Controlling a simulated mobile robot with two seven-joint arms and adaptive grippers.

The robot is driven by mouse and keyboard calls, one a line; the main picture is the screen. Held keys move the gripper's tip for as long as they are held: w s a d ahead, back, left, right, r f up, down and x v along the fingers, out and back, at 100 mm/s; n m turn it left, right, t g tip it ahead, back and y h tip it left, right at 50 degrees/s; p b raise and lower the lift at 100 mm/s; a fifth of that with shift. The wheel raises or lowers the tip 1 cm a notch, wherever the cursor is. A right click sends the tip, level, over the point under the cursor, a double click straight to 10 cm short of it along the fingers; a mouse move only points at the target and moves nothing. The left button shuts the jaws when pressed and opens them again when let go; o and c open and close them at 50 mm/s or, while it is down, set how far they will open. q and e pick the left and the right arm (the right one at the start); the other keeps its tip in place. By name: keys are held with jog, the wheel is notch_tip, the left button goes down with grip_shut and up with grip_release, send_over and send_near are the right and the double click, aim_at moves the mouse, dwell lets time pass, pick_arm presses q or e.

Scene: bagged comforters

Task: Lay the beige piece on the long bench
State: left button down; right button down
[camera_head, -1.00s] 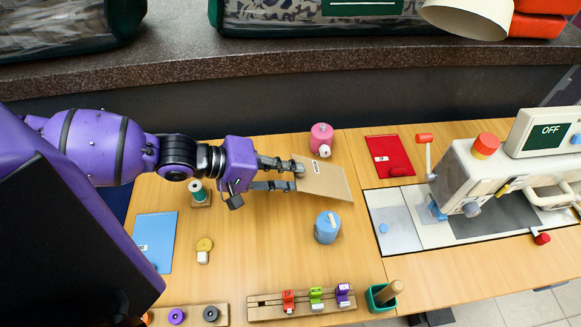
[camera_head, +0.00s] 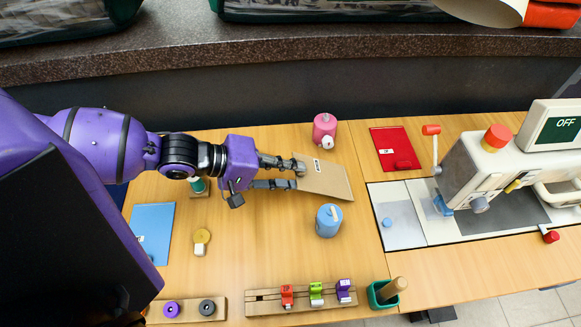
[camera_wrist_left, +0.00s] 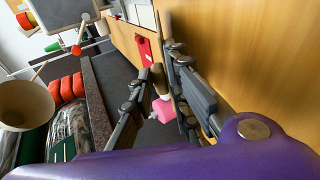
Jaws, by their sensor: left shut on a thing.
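The beige piece (camera_head: 325,180) is a flat, stiff-looking sheet with a small white label near its gripped edge. My left gripper (camera_head: 298,175) is shut on its left edge in the head view. The piece shows over the wooden table top (camera_head: 255,230), between a pink container and a blue one; I cannot tell how high it is held. In the left wrist view my gripper's dark fingers (camera_wrist_left: 160,85) show, and the piece is hard to make out. I cannot tell which surface is the long bench. My right gripper is out of view.
A pink container (camera_head: 325,130) and a blue container (camera_head: 329,220) stand close to the piece. A red sheet (camera_head: 393,145) and a sewing machine (camera_head: 480,170) are to the right. A blue sheet (camera_head: 153,230) lies left. A dark stone ledge (camera_head: 300,50) runs behind, carrying bagged bundles.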

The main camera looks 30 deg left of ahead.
pick_arm(q)
jog(key=shift+f, duration=0.35)
jog(key=c, duration=1.6)
grip_release()
jog(key=o, duration=0.4)
jog(key=shift+o, duration=1.3)
